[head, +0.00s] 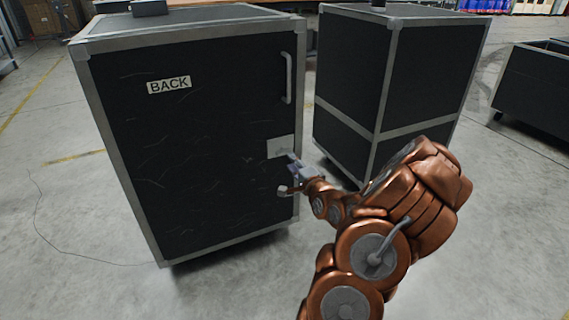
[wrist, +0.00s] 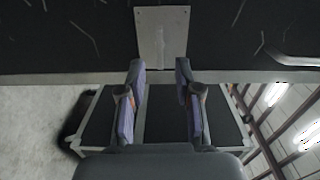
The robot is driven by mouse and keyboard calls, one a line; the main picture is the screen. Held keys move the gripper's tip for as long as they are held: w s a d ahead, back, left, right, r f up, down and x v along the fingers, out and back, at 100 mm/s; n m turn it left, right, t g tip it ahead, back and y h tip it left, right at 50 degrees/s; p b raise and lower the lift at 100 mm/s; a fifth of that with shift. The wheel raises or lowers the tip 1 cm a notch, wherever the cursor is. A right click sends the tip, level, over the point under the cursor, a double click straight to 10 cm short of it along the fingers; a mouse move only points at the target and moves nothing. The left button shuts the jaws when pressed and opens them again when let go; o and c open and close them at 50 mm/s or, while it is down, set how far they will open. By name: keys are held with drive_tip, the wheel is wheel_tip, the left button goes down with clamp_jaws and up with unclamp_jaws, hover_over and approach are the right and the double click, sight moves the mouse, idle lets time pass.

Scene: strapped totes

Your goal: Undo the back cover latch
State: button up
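The black case with grey metal edges has a door (head: 205,110) labelled BACK (head: 169,85). A light metal latch plate (head: 281,146) is on the door near its right edge, below a grey bar handle (head: 288,78). In the wrist view the plate (wrist: 163,35) is just beyond my fingertips, with small screws on it. My gripper (head: 289,178) is at the door's right edge, by the lower part of the plate. In the wrist view my gripper (wrist: 160,70) has its fingers apart, with nothing seen held between them. Any lever on the plate is not clearly visible.
A second black case (head: 350,80) stands close on the right, with a narrow gap between the cases. A lower black case (head: 540,90) is at the far right. Small dark objects lie on both case tops.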

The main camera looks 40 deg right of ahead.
sight(284, 151)
drive_tip(key=shift+d+b+x, duration=0.2)
drive_tip(key=shift+b+x, duration=1.05)
drive_tip(key=shift+x, duration=2.55)
drive_tip(key=shift+s, duration=0.1)
clamp_jaws()
